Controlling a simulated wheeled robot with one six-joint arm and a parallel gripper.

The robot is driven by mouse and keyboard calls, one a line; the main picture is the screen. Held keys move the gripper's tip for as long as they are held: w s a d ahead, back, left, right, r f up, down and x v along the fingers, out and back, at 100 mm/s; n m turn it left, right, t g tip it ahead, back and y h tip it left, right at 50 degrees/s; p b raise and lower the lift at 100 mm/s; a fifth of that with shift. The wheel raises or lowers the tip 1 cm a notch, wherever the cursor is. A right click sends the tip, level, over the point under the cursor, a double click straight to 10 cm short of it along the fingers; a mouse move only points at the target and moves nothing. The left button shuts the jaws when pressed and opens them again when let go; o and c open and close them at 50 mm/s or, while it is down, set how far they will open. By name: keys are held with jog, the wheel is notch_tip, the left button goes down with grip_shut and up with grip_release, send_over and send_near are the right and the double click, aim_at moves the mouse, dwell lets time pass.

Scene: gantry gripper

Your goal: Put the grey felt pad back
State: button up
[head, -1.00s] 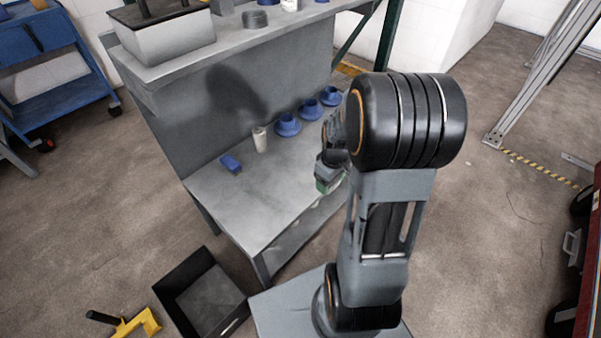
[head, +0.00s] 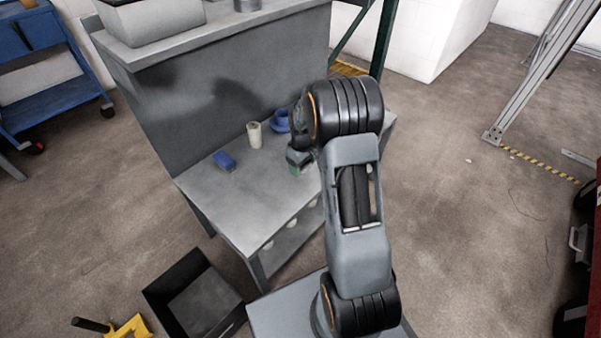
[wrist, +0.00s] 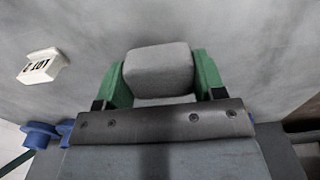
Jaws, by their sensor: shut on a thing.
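The grey felt pad (wrist: 158,70) shows in the wrist view as a soft grey block between two green fingers. My gripper (wrist: 160,82) is shut on it, with one finger against each side. In the head view my gripper (head: 296,168) hangs over the right part of the lower grey bench top (head: 225,205). The pad itself cannot be made out there, and I cannot tell its exact height above the surface.
A blue block (head: 224,161), a pale cup (head: 254,134) and a blue flanged part (head: 281,120) stand along the back of the bench. A dark open bin (head: 195,300) is on the floor. The bench's front left is clear.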

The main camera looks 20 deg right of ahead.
jog(key=f, duration=0.1)
jog(key=f+b, duration=0.1)
jog(key=f, duration=0.2)
jog(key=shift+w, duration=0.3)
jog(key=shift+r, duration=0.1)
jog(key=o, duration=0.9)
notch_tip(320, 180, up, 12)
jog(key=p, duration=0.4)
jog(key=shift+s, duration=0.1)
jog(key=shift+a, duration=0.1)
